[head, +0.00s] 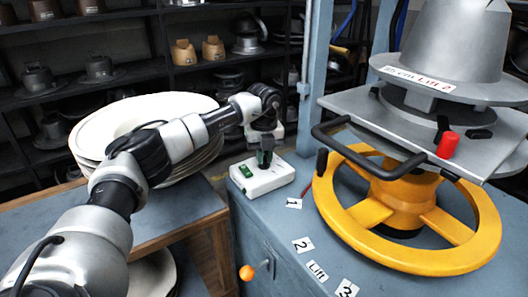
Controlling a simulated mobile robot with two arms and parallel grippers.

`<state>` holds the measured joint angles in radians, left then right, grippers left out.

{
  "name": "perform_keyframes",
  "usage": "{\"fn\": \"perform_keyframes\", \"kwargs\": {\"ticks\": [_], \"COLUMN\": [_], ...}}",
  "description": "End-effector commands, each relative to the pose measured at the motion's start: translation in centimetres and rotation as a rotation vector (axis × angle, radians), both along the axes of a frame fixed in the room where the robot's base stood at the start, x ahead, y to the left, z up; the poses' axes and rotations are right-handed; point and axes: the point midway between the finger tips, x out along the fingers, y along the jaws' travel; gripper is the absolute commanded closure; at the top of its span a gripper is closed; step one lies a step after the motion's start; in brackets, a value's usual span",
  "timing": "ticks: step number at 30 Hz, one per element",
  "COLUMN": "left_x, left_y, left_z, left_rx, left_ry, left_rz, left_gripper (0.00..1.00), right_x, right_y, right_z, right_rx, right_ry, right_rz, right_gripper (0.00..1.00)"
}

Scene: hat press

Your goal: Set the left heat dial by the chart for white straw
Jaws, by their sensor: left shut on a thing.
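A white control box (262,182) sits on the blue-grey bench, with a green switch (245,171) on its left side. My left gripper (264,157) reaches down over the box from behind its top. Its fingers are shut on a small dial on the box, which they mostly hide, so its pointer and markings cannot be read. No heat chart for white straw can be made out. My right gripper is not in view.
A yellow handwheel (345,205) and a metal press with a hat-shaped block (455,45) stand at the right. A stack of white hat bodies (105,122) lies left, behind my arm. A blue post (316,75) rises behind the box. Number labels lie on the bench front.

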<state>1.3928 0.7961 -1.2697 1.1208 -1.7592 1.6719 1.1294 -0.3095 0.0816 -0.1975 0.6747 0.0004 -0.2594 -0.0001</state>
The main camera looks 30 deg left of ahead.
Motion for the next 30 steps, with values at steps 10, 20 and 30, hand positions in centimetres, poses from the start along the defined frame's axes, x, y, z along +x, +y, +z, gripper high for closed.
{"fn": "perform_keyframes", "kwargs": {"ticks": [10, 20, 30], "left_x": [0.0, 0.0, 0.0], "left_y": [0.0, 0.0, 0.1], "left_z": [0.3, 0.2, 0.1], "left_rx": [-0.002, 0.0, 0.0], "left_ry": [0.0, -0.001, -0.003], "left_rz": [-0.273, -0.461, -0.526], "left_gripper": [1.0, 1.0, 1.0], "right_x": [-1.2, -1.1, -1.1], "right_y": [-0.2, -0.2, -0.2], "right_z": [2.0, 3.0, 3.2], "right_rx": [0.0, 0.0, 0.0], "right_ry": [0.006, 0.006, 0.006], "right_rz": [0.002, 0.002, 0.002], "right_gripper": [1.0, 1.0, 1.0]}}
